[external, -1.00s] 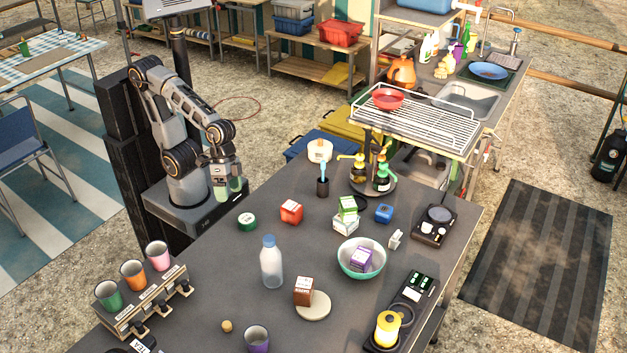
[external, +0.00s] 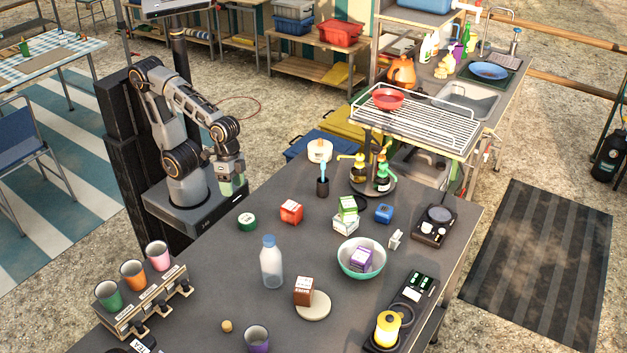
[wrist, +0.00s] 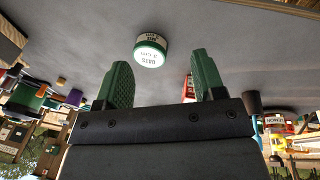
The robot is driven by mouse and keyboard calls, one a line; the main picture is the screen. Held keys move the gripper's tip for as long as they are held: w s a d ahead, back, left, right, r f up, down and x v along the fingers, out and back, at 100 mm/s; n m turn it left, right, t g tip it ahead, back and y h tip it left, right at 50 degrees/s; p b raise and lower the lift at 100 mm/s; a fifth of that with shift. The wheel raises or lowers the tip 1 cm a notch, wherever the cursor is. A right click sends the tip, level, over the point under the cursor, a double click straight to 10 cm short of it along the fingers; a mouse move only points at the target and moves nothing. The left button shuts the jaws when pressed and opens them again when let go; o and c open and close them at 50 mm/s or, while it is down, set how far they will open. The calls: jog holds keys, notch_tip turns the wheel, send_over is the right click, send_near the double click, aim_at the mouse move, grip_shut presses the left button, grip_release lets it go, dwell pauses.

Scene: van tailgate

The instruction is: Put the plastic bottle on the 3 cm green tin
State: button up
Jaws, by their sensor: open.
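The plastic bottle (external: 271,264) is clear with a blue cap and stands upright in the middle of the dark table. The green tin (external: 247,221) is a low round tin with a label, lying on the table behind and left of the bottle. In the wrist view the tin (wrist: 150,50) shows ahead of the fingers, its label reading 3 cm. My gripper (external: 232,188) is beside the table's far left edge, short of the tin and away from the bottle. In the wrist view my gripper (wrist: 160,82) has its green fingers apart with nothing between them.
A red box (external: 291,211) stands right of the tin. A brown box (external: 303,291) and a round pale coaster (external: 313,306) are right of the bottle. A cup rack (external: 150,305) stands at the front left. Bare tabletop lies between tin and bottle.

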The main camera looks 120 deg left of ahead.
jog(key=w+d+n+h, duration=0.2)
jog(key=w+d+n+g+h+b, duration=0.1)
jog(key=w+d+n+h, duration=0.1)
jog(key=w+n, duration=0.1)
jog(key=shift+d+f+n, duration=0.1)
jog(key=shift+d+n, duration=0.1)
jog(key=shift+n, duration=0.1)
jog(key=w+d+r+n+h, duration=0.2)
jog(key=w+d+n+h, duration=0.1)
jog(key=w+n+h, duration=0.3)
jog(key=n+t+h+b, duration=0.2)
jog(key=n+t+h, duration=0.3)
jog(key=n, duration=0.2)
send_near(268, 244)
jog(key=x, duration=1)
jog(key=shift+s+d+f, duration=0.1)
jog(key=shift+d+f, duration=0.1)
jog(key=shift+f, duration=0.05)
jog(key=shift+c, duration=0.4)
grip_shut()
jog(key=shift+r, duration=0.1)
